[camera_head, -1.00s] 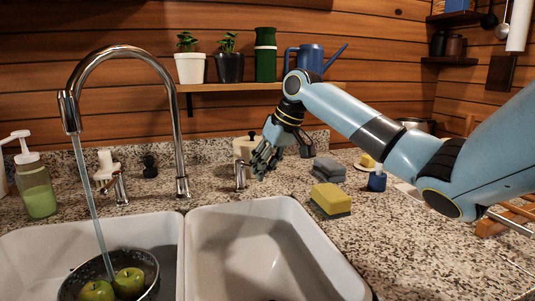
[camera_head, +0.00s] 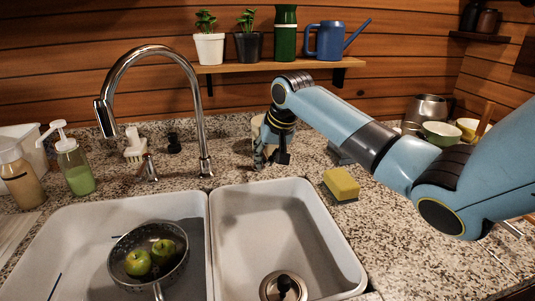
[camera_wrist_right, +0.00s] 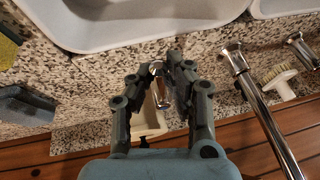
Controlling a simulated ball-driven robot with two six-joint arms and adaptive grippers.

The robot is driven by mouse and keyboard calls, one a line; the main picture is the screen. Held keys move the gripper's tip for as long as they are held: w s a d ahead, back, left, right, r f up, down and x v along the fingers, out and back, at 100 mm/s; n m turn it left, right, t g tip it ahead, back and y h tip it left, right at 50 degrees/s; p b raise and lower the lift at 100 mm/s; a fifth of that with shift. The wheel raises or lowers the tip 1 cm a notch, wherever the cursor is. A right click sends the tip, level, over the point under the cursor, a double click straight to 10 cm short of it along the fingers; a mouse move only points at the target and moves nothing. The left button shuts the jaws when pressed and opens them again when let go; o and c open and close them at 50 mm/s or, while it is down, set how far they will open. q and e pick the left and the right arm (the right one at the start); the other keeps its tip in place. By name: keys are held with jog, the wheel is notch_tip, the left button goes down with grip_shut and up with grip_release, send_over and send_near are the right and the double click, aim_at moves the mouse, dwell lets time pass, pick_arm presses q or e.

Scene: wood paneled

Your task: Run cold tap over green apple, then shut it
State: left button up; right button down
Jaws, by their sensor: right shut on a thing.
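Two green apples, one (camera_head: 138,262) in front and one (camera_head: 163,250) beside it, sit in a dark pan (camera_head: 180,268) in the left sink basin (camera_head: 85,225). The chrome spout (camera_head: 198,115) arches over that basin, and no water stream shows from it now. My right gripper (camera_head: 268,160) is behind the right basin, right of the spout. In the right wrist view my right gripper (camera_wrist_right: 158,75) is shut on the chrome tap handle (camera_wrist_right: 157,69), with its fingers on both sides. The arm and fingers mostly hide this handle in the head view. My left gripper is out of view.
Another chrome handle (camera_head: 150,168) stands left of the spout. A yellow sponge (camera_head: 341,184) lies right of the right basin (camera_head: 235,215), which is empty. Soap bottles (camera_head: 77,168) stand at left; a shelf (camera_head: 280,65) with plants hangs above.

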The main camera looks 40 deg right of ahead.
jog(key=c, duration=1.3)
grip_release()
jog(key=v, duration=1.2)
